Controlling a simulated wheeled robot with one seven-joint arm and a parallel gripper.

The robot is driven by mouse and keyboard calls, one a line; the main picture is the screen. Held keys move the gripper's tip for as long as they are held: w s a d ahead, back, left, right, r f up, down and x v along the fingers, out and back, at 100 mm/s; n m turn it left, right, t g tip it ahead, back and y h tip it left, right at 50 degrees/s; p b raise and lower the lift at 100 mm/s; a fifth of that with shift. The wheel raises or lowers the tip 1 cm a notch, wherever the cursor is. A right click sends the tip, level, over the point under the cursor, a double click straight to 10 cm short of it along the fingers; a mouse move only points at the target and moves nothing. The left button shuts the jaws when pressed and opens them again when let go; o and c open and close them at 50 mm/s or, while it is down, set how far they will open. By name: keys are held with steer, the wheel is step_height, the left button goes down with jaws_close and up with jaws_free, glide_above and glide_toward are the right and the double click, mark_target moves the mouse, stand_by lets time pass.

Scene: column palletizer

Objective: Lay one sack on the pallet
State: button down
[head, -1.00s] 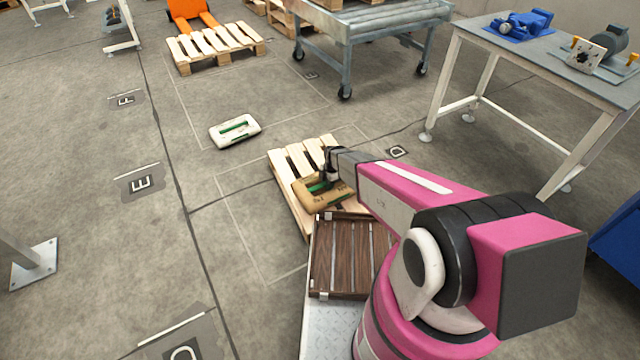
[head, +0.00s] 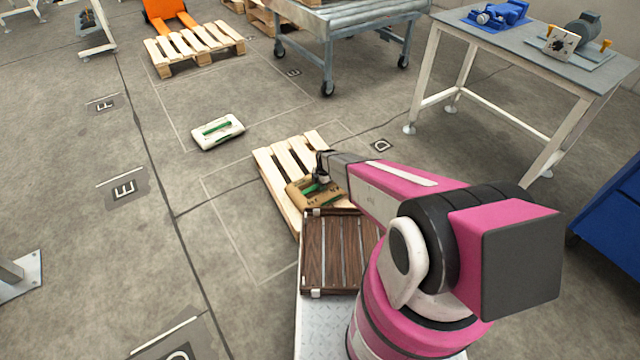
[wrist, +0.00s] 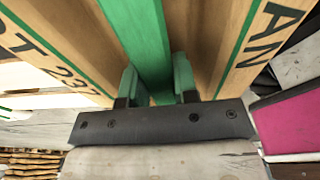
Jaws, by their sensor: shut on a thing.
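A brown sack (head: 313,193) with green markings is at my gripper (head: 321,181), over the near part of a wooden pallet (head: 275,180). In the wrist view the jaws of my gripper (wrist: 157,88) are shut on the green raised strip across the middle of the sack (wrist: 205,40). The sack looks level. I cannot tell whether it rests on the pallet slats or hangs just above them. The pallet's left and far slats are bare. A second sack (head: 218,132), white with a green strip, lies on the floor left of the pallet.
A dark wooden slatted deck (head: 335,255) is right in front of my base, close to the pallet. A roller conveyor (head: 345,18) and a grey worktable (head: 540,50) stand behind. Another pallet (head: 195,45) lies at the back left. The floor on the left is open.

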stand_by(0.3)
steer(key=c, duration=0.9)
jaws_free()
steer(key=shift+f, duration=0.1)
step_height(320, 180, up, 12)
steer(key=d, duration=0.2)
steer(key=s+d+r+m, duration=0.5)
steer(key=s+r+m, duration=0.1)
steer(key=r+m, duration=0.2)
steer(key=s+d+r+m+h, duration=0.1)
steer(key=s+d+r+m, duration=0.5)
steer(key=r, duration=0.5)
steer(key=s+d+r+m+t, duration=0.1)
steer(key=s+d+r+m, duration=0.5)
steer(key=r+m, duration=0.4)
steer(key=shift+s+m, duration=0.3)
steer(key=shift+m, duration=0.1)
